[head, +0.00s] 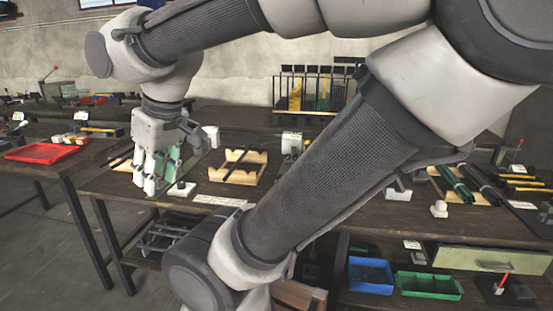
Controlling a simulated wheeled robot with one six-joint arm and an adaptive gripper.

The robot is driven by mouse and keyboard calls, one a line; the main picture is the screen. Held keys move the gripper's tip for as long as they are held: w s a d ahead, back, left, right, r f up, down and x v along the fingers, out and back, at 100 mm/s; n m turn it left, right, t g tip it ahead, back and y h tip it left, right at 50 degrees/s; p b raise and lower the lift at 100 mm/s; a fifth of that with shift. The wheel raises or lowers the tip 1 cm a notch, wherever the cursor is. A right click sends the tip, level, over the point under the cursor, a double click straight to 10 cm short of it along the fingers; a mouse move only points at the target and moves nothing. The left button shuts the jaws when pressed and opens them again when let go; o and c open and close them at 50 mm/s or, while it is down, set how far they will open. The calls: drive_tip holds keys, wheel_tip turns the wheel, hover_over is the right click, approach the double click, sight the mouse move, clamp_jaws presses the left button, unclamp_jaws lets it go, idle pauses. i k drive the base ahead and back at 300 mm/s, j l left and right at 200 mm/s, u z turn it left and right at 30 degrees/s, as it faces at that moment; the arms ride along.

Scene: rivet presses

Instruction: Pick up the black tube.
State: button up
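My gripper (153,188) hangs with its fingers pointing down over the left part of the middle workbench. Its fingers have green faces; I cannot tell how far apart they are or whether anything is between them. A thin black tube (237,164) lies slantwise across a light wooden holder (256,180), to the right of my gripper and apart from it. More dark tubes (484,184) lie beside green tubes (455,185) on the right of the bench. My arm crosses the middle of the view and hides part of the bench.
A rack with hanging yellow and green items (322,92) stands behind. A red tray (47,153) is on the left table. Blue (370,275) and green (428,286) bins sit below the bench.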

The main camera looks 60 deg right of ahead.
sight(233, 168)
drive_tip(key=i+z, duration=0.1)
drive_tip(key=z, duration=0.4)
drive_tip(key=i+z, duration=0.1)
drive_tip(key=z, duration=0.35)
drive_tip(key=i+z, duration=0.1)
drive_tip(key=z, duration=0.4)
drive_tip(key=i+z, duration=0.1)
drive_tip(key=z, duration=0.35)
drive_tip(key=i+j, duration=0.25)
drive_tip(key=i+j+z, duration=0.1)
drive_tip(key=i+j, duration=0.2)
drive_tip(key=j, duration=0.15)
drive_tip(key=i+j, duration=0.1)
drive_tip(key=j, duration=0.95)
